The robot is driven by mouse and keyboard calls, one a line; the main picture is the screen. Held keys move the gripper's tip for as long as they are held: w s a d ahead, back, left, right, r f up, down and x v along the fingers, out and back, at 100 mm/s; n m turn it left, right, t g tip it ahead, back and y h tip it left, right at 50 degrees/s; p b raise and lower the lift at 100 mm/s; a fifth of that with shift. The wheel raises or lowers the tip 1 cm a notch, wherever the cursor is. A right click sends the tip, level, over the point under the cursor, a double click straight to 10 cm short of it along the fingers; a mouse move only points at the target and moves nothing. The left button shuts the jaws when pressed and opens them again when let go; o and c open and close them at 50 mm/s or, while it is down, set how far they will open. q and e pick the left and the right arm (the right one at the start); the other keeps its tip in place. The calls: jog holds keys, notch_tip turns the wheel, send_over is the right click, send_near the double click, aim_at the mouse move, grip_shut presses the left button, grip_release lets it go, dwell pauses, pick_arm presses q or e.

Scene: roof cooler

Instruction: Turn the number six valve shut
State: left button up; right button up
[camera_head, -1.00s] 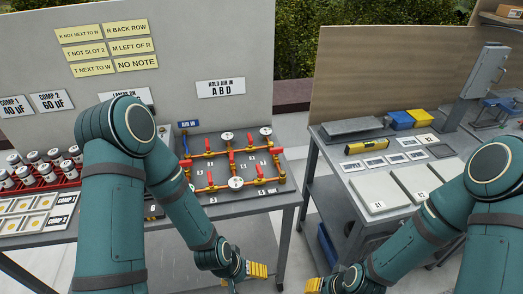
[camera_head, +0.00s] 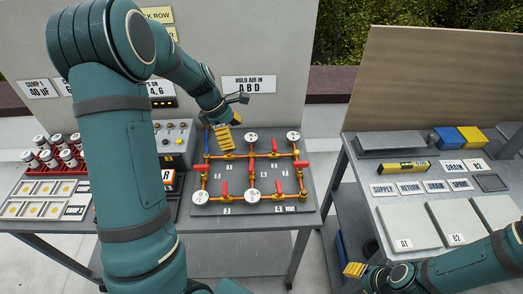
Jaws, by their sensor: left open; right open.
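The valve board (camera_head: 237,207) lies on the left bench, with orange-red pipes, red lever handles and round white gauges. Its small number tags are mostly too small to read, so I cannot tell which lever is number six. Front levers (camera_head: 224,188) and (camera_head: 275,187) stand up above the front pipe, beside tags that look like 3 and 4. My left gripper (camera_head: 225,141), with yellow fingers, is open above the board's back left part and hides some of the pipe there. My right gripper (camera_head: 354,270) is open, low in front of the right bench, away from the valves.
A button box (camera_head: 176,137) stands left of the board. My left arm hides much of the left bench. The right bench (camera_head: 366,172) holds plates, labels and a yellow level (camera_head: 403,168).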

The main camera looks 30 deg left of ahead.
aim_at(251, 164)
pick_arm(q)
jog(key=b+x, duration=0.1)
jog(key=x, duration=1.2)
jog(key=shift+s+d+f, duration=0.15)
jog(key=shift+d+f, duration=0.05)
jog(key=shift+f, duration=0.05)
jog(key=c, duration=1.2)
